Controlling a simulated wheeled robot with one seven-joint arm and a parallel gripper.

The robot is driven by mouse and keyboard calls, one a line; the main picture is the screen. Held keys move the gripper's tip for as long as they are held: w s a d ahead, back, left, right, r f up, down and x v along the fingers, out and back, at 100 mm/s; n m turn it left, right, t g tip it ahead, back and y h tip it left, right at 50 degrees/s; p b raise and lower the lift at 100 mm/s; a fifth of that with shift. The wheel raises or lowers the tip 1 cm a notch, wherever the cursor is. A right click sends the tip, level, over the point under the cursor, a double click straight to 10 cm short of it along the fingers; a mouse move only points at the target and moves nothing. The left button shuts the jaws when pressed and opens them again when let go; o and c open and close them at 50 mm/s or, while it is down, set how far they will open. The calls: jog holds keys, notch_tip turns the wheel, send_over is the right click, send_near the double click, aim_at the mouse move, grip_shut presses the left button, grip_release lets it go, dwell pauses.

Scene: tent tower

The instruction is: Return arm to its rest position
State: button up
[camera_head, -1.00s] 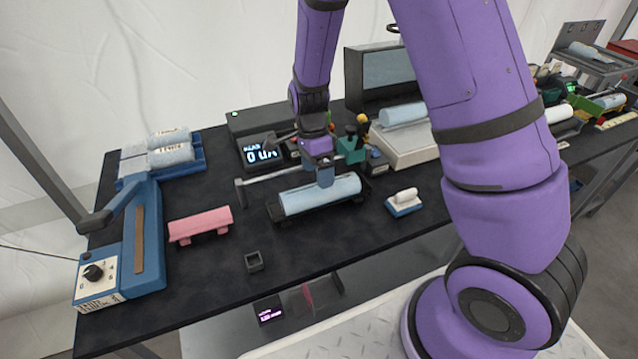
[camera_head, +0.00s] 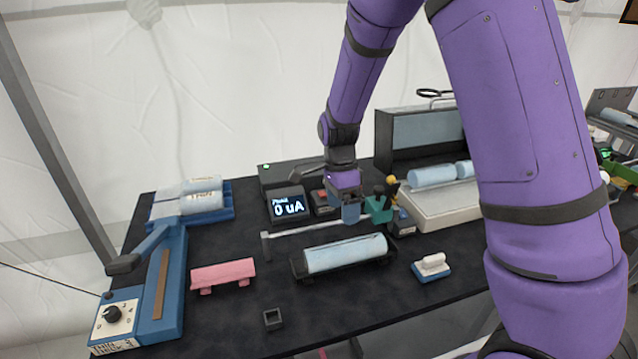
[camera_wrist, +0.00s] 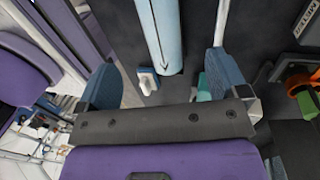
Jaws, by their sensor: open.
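My purple arm reaches over the bench from the right in the head view. My gripper (camera_head: 349,212) hangs pointing down just behind and above a light blue roll (camera_head: 345,254), apart from it. In the wrist view the two blue-grey fingers (camera_wrist: 160,80) are spread wide with nothing held between them. The same roll (camera_wrist: 160,35) shows beyond the fingertips there. The roll lies in a black cradle (camera_head: 300,268) on the dark bench.
A blue sealer (camera_head: 160,290) stands at the left, with a blue tray (camera_head: 228,208) of rolls behind it. A pink holder (camera_head: 222,273), a small black cup (camera_head: 273,319) and a white-handled block (camera_head: 432,266) sit in front. A meter (camera_head: 288,206) and a grey box (camera_head: 425,138) stand behind.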

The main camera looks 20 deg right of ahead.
jog(key=s+d+r+n+t, duration=0.1)
jog(key=s+r+n, duration=0.2)
jog(key=r, duration=0.3)
jog(key=s+d+r+n+t+y, duration=0.1)
jog(key=s+d+r+n+t, duration=0.15)
jog(key=r, duration=0.45)
jog(key=s+d+r+n+t, duration=0.1)
jog(key=s+r+n, duration=0.3)
jog(key=r, duration=0.2)
jog(key=s+d+r+n+t, duration=0.1)
jog(key=s+r+n+t, duration=0.1)
jog(key=s, duration=0.5)
jog(key=s+d+r+n+t+h, duration=0.1)
jog(key=s+r+n, duration=0.4)
jog(key=s+n, duration=0.1)
jog(key=shift+s+d+r+t, duration=0.15)
jog(key=shift+s+d+t, duration=0.15)
jog(key=shift+s, duration=0.6)
jog(key=shift+n, duration=0.25)
